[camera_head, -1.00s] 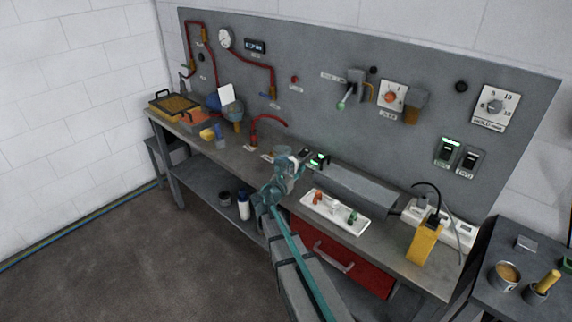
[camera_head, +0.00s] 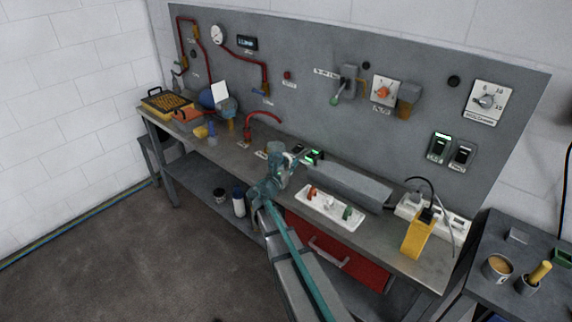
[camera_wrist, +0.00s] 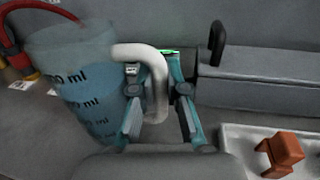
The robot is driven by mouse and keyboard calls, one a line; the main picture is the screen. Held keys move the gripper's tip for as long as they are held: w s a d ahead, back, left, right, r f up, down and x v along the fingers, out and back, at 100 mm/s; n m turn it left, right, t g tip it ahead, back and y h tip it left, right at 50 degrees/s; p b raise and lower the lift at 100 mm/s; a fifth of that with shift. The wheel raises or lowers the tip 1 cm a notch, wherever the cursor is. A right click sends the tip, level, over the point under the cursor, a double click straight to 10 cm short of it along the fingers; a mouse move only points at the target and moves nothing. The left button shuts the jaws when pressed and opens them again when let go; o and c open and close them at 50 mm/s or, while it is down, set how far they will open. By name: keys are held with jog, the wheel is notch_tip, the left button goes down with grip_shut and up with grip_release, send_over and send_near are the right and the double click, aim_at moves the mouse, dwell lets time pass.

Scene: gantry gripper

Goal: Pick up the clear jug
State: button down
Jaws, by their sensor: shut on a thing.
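The clear jug (camera_wrist: 78,92) is a see-through, bluish measuring jug with dark "ml" marks, at the left of the wrist view. Its white curved handle (camera_wrist: 153,72) lies between the fingers of my gripper (camera_wrist: 156,68). My gripper is shut on this handle, with the jug body left of the fingers. In the head view my gripper (camera_head: 283,160) is over the middle of the workbench, and the jug is mostly hidden there. The jug's base is out of clear sight, so I cannot tell whether it touches the bench.
The grey workbench (camera_head: 400,262) has a white tray (camera_head: 329,219) with small red and green parts right of my gripper. A long grey box (camera_head: 345,185) lies behind the tray. A red hose (camera_head: 262,117) is behind left. A yellow device (camera_head: 418,236) stands further right.

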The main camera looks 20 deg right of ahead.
jog(key=shift+r, duration=0.1)
jog(key=shift+r+b, duration=0.5)
jog(key=shift+r, duration=0.15)
jog(key=s+a+r+b, duration=0.4)
jog(key=s+a+r, duration=0.5)
jog(key=a+r, duration=0.1)
jog(key=shift+s+a+r, duration=0.15)
jog(key=shift+a+r, duration=0.1)
jog(key=shift+r, duration=0.5)
